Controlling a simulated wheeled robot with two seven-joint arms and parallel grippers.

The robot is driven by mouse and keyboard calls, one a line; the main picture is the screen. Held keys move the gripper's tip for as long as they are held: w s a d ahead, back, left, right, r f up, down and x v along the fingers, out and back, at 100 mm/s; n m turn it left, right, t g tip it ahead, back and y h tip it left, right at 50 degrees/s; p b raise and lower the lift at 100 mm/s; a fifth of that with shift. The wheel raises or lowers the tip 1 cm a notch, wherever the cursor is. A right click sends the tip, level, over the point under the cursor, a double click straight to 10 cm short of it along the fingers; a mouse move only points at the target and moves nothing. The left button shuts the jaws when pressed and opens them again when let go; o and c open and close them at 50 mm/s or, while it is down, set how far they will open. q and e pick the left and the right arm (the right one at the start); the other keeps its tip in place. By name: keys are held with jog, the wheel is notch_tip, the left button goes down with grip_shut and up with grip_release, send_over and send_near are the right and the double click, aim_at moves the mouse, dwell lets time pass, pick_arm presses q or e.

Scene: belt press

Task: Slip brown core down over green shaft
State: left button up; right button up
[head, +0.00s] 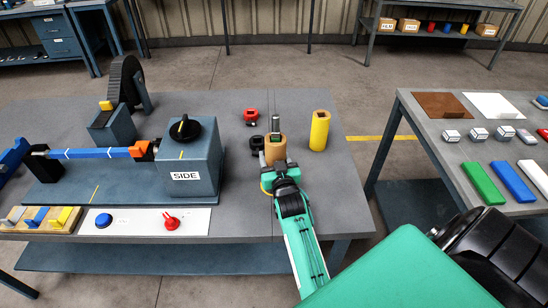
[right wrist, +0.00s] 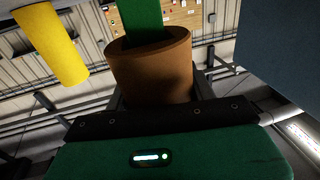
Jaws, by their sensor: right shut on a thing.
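The brown core (head: 275,149) stands upright near the right end of the grey table, in my right gripper (head: 278,166). The right gripper is shut on it; its jaws flank the core in the right wrist view (right wrist: 152,75). The shaft's lower part is hidden inside the core. I do not see my left gripper.
A yellow cylinder (head: 319,132) stands just right of the core. Small red (head: 251,116) and black (head: 257,143) pieces lie to its left. The grey-blue SIDE box (head: 188,160) stands further left. A second table (head: 400,130) is at the right, across a floor gap.

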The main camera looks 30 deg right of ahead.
jog(key=shift+s+f, duration=0.1)
jog(key=shift+f, duration=0.4)
jog(key=shift+r+p, duration=0.2)
jog(key=shift+p, duration=0.25)
jog(key=o, duration=1.3)
jog(key=shift+r, duration=0.15)
